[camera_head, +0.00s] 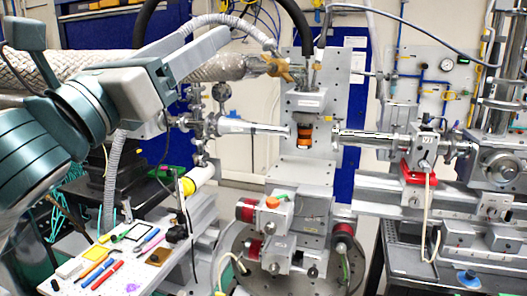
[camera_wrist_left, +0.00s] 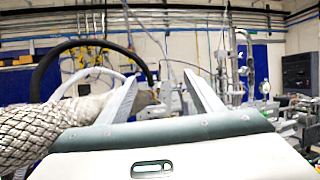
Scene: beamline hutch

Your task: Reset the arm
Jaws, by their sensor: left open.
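My left arm comes in from the left of the head view, raised in front of the thick braided hose. My left gripper (camera_head: 209,33) is at its end, with two pale grey fingers pointing up and to the right. In the left wrist view the two fingers of the gripper (camera_wrist_left: 159,77) stand apart, with nothing held between them. The fingers appear clear of the equipment behind them, though the exact gap cannot be told. My right gripper is in neither view.
A perforated bench (camera_head: 77,266) with pens and small tools lies below the arm. The sample stage (camera_head: 284,232) and upright metal plate (camera_head: 336,110) stand in the middle. A beam pipe (camera_head: 372,138) and rail (camera_head: 460,196) are at right. A braided hose (camera_wrist_left: 50,130) runs close by at left.

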